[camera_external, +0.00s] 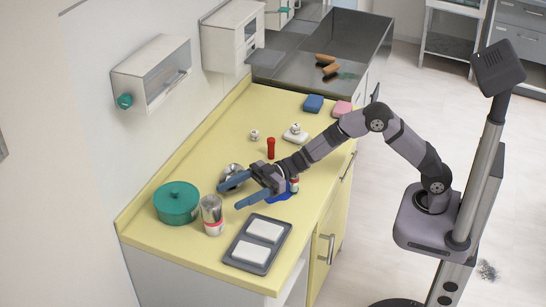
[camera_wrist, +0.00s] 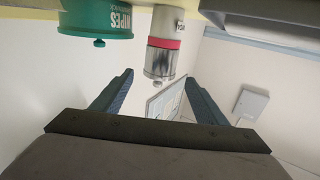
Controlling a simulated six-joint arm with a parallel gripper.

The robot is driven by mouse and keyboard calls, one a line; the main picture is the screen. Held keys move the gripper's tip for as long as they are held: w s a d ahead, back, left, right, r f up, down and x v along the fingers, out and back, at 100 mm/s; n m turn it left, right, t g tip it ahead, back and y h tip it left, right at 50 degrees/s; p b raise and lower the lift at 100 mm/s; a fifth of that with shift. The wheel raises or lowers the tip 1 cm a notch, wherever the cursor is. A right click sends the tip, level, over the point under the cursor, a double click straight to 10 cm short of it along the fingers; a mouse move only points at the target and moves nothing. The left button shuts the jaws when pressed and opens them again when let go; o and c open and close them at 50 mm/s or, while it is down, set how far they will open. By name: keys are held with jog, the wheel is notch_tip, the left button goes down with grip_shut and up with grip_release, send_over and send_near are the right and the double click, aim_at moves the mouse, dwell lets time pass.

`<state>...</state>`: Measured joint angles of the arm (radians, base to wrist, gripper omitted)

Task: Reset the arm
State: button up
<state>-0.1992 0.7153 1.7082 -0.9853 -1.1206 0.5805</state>
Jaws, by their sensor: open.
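My gripper (camera_external: 237,192) is open, its two blue fingers spread apart over the yellow counter (camera_external: 190,252). Nothing is between the fingers. It also shows in the wrist view (camera_wrist: 157,97), where the picture appears upside down. My arm reaches left from its base on the right side of the external view. The fingers point toward a metal canister with a red band (camera_external: 212,216) and a green lidded pot (camera_external: 177,203). In the wrist view the canister (camera_wrist: 163,62) and the green pot marked WIPES (camera_wrist: 97,20) are beyond the fingertips.
A grey tray (camera_external: 229,258) with two white pads lies near the counter's front. A metal bowl (camera_external: 231,172) and blue item (camera_external: 281,196) are partly hidden by my gripper. A red-capped tube (camera_external: 271,149), white items (camera_external: 295,134), and blue and pink blocks (camera_external: 313,103) stand farther back.

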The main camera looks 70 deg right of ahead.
jog(key=shift+r, duration=0.1)
